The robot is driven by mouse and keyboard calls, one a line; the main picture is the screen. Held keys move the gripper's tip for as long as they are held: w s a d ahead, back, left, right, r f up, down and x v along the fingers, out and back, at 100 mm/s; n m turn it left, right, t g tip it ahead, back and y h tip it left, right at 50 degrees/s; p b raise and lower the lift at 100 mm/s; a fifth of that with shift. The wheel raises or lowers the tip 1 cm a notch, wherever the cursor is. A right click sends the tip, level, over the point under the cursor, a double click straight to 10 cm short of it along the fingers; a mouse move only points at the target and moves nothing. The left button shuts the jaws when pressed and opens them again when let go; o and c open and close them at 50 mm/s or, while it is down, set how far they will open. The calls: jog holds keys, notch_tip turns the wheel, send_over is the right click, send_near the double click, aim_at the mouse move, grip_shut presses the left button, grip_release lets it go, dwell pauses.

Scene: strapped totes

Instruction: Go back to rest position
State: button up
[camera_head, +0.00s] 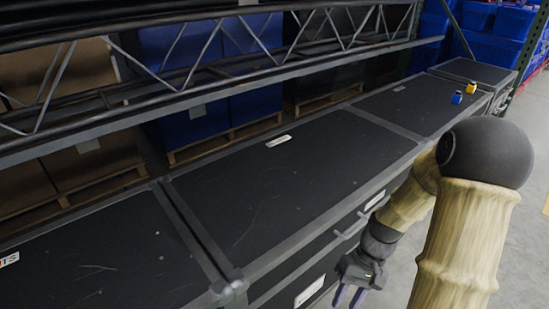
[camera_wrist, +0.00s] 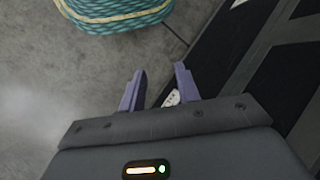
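My gripper (camera_head: 350,296) is low at the bottom of the head view, beside the front face of the black case with metal edges. In the wrist view my gripper (camera_wrist: 160,84) shows two purple fingers spread apart with nothing between them. A coil of teal rope with a yellow stripe (camera_wrist: 118,14) lies on the grey floor at the top of the wrist view, apart from the fingers. The arm hangs bent at the right of the head view.
A row of black cases (camera_head: 290,185) runs across the head view. A yellow block (camera_head: 471,88) and a blue block (camera_head: 456,98) sit on the far case. A metal truss (camera_head: 230,75) spans above. Blue bins (camera_head: 490,40) stand behind. Grey floor (camera_head: 525,240) is open at right.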

notch_tip(320, 180, up, 53)
jog(key=w+a+t+h+p, duration=0.1)
jog(key=t+h+p, duration=0.3)
jog(key=p, duration=3.9)
jog(key=a+t, duration=0.1)
jog(key=t, duration=0.1)
jog(key=shift+t, duration=0.4)
jog(key=shift+c, duration=0.3)
